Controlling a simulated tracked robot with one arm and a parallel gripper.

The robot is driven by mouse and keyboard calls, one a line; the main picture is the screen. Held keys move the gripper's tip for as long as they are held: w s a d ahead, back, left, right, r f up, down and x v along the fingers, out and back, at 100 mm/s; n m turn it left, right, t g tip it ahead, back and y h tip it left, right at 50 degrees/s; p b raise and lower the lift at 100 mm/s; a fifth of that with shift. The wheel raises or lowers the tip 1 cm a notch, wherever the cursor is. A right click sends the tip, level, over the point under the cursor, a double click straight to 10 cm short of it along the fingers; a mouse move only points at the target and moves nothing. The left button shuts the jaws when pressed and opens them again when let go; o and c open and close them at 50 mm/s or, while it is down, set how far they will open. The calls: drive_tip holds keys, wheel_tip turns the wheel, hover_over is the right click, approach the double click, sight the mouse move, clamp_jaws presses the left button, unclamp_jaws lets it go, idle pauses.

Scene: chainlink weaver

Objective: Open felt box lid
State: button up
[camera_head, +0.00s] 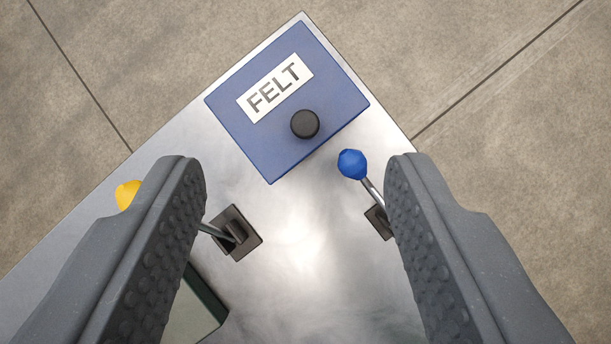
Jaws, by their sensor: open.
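The felt box is blue, and its flat lid (235,125) carries a white label reading FELT (275,87). A round black knob (305,124) stands on the lid near its lower right edge. The lid looks closed, and the inside of the box is hidden. My gripper (295,165) is open, with its two dark grey fingers wide apart at the left and right. Nothing is between the fingertips at their own height. The box and knob show beyond the fingertips, apart from them.
The box sits at the corner of a metal console top (300,225). A blue-knobbed lever (352,164) stands close to the right finger. A yellow-knobbed lever (128,194) is partly hidden by the left finger. A dark-framed panel (198,310) shows below. Concrete floor (500,90) surrounds the console.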

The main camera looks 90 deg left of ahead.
sight(305, 124)
drive_tip(key=w+f+g, duration=0.1)
drive_tip(key=f, duration=0.6)
drive_tip(key=w+d+f+g, duration=0.1)
drive_tip(key=w+f, duration=0.1)
drive_tip(key=f, duration=0.6)
drive_tip(key=w+f+m+p, duration=0.1)
drive_tip(key=w+f, duration=0.1)
drive_tip(key=f, duration=0.6)
drive_tip(key=shift+w+d+g, duration=0.2)
drive_tip(key=shift+d+g, duration=0.05)
drive_tip(key=shift+g, duration=0.15)
drive_tip(key=shift+c, duration=0.3)
drive_tip(key=c, duration=1)
drive_tip(key=shift+d, duration=0.1)
clamp_jaws()
